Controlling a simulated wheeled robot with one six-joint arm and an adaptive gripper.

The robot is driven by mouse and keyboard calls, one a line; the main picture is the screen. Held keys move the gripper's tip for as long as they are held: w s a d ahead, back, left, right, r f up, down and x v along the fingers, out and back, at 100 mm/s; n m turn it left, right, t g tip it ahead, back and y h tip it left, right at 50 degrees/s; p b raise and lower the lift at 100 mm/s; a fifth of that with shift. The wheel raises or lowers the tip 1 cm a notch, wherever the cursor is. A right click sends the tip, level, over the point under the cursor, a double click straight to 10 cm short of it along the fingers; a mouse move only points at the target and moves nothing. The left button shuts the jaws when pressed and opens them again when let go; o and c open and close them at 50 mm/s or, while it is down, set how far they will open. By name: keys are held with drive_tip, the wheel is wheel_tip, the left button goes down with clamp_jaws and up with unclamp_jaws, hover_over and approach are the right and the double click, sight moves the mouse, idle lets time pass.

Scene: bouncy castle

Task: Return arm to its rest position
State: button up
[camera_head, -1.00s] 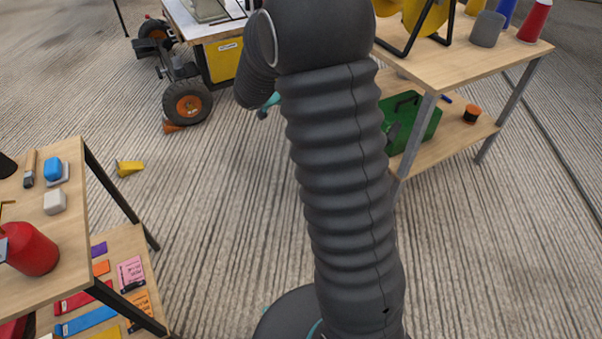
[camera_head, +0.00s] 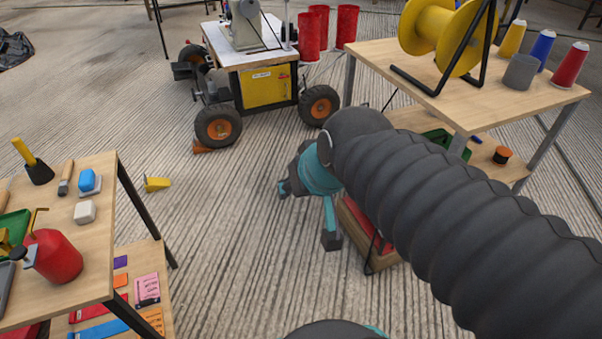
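My arm (camera_head: 450,210) is dark grey and ribbed. It reaches from the lower right corner to a rounded elbow near the middle of the picture. Past the elbow hangs my teal and dark gripper (camera_head: 308,214), above the striped floor. Its two dark fingertips look spread apart, with nothing between them. The elbow hides part of the wrist.
A wooden table (camera_head: 80,215) with a red canister (camera_head: 55,257) stands at left. A wheeled cart (camera_head: 262,90) stands behind. A workbench (camera_head: 545,100) with a yellow reel (camera_head: 440,35) stands at right. A crate (camera_head: 365,235) is just right of my gripper.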

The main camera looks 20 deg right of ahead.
drive_tip(key=s+d+f+g+h, duration=0.1)
drive_tip(key=s+d, duration=0.1)
drive_tip(key=s, duration=0.3)
drive_tip(key=shift+s+d+f, duration=0.2)
drive_tip(key=shift+s+f, duration=0.05)
drive_tip(key=shift+f, duration=0.15)
drive_tip(key=shift+r+p, duration=0.7)
drive_tip(key=shift+r, duration=0.05)
